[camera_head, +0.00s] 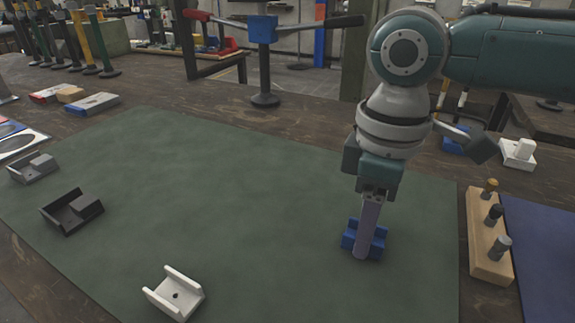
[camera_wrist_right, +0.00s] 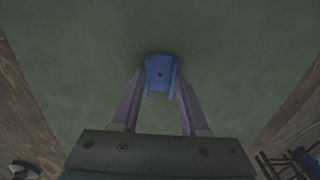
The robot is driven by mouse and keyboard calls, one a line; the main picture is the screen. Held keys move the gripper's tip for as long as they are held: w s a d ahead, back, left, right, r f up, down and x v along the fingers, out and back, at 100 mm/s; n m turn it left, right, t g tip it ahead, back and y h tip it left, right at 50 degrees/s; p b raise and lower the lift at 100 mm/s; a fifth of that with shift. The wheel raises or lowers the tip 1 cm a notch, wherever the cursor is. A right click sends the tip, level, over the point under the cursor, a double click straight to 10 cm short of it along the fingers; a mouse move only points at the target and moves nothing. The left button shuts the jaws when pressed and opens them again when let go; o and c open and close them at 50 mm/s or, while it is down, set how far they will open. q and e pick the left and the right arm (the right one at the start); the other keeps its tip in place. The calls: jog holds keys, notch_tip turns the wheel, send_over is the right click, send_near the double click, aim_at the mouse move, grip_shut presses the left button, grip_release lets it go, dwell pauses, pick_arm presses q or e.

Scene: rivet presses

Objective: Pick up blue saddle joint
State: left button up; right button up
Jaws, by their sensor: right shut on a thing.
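The blue saddle joint (camera_head: 379,232) is on the green mat (camera_head: 240,190), toward its right side. My right gripper (camera_head: 364,250) reaches down from above and is shut on it. In the right wrist view the blue joint (camera_wrist_right: 161,74) sits between the two fingertips (camera_wrist_right: 160,88), one finger along each side. One finger hides part of the joint in the head view. I cannot tell whether the joint touches the mat or is just above it. My left gripper is not in view.
A white saddle joint (camera_head: 174,293) lies at the mat's front. A black piece (camera_head: 71,211) and a grey piece (camera_head: 33,168) lie at the left. A wooden block with several pegs (camera_head: 490,240) stands right of the mat. A press stand (camera_head: 265,60) is behind. The mat's middle is clear.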

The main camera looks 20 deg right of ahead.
grip_shut()
jog(key=shift+r, duration=0.1)
